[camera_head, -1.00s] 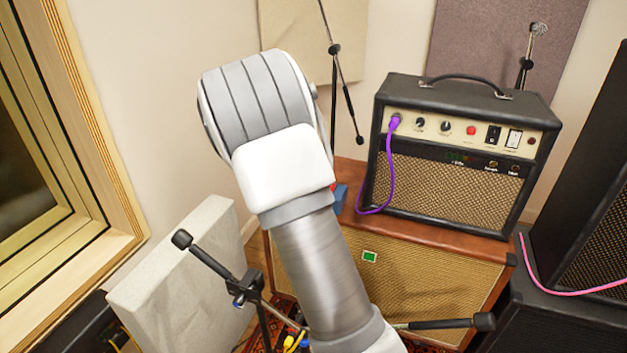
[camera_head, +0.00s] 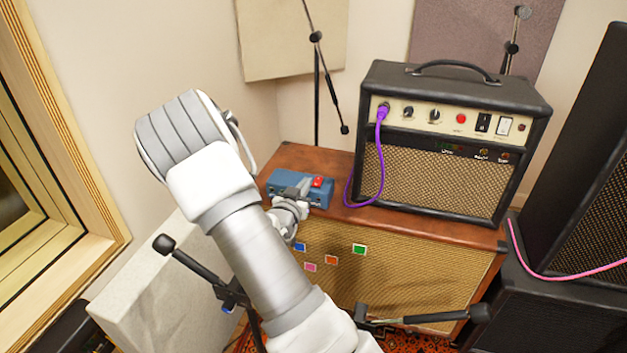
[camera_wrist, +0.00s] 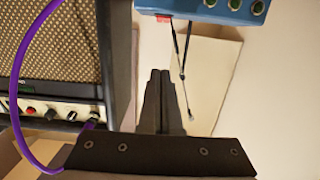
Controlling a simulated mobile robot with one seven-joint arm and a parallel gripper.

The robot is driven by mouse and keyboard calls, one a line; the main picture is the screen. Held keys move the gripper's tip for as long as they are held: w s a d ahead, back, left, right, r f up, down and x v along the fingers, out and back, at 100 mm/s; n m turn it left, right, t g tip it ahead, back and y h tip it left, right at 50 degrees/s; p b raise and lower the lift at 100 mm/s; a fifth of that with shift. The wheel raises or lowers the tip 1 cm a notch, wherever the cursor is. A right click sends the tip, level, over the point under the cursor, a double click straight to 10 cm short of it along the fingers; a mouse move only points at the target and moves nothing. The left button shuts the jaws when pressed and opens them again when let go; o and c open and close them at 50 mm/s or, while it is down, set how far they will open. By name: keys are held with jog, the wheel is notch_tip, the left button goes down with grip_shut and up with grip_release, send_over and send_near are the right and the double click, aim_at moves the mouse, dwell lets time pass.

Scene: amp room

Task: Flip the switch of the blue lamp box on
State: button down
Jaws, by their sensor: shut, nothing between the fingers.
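The blue lamp box (camera_head: 283,181) lies on the left end of the brown cabinet top, left of the amplifier. Its red switch (camera_head: 318,181) is on its upper face. Whether the switch is on or off cannot be told. My gripper (camera_head: 304,184) is shut and empty, its fingers in front of the box near the switch; contact cannot be told. In the wrist view, which looks upside down, the box (camera_wrist: 200,9) is cut off at the top edge with dark green round lenses. A bit of the red switch (camera_wrist: 163,18) shows beyond my shut fingertips (camera_wrist: 160,73).
The amplifier (camera_head: 440,140) stands right of the box, with a purple cable (camera_head: 378,150) hanging between them. A microphone stand (camera_head: 317,95) rises behind. Black stand arms (camera_head: 420,318) and a pale panel (camera_head: 165,275) are near my arm. Dark speakers (camera_head: 585,160) stand at right.

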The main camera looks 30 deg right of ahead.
jog(key=b, duration=0.2)
send_over(317, 183)
jog(key=v, duration=0.2)
jog(key=shift+w+d+f, duration=0.1)
jog(key=shift+d+f, duration=0.05)
jog(key=shift+f, duration=0.6)
jog(key=f, duration=0.3)
jog(key=shift+w+d+b, duration=0.35)
jog(key=shift+w+b, duration=0.05)
jog(key=shift+f, duration=0.45)
jog(key=shift+w+d+f+b, duration=0.1)
jog(key=shift+f+b, duration=0.3)
jog(key=shift+b, duration=0.3)
jog(key=shift+d+r, duration=0.1)
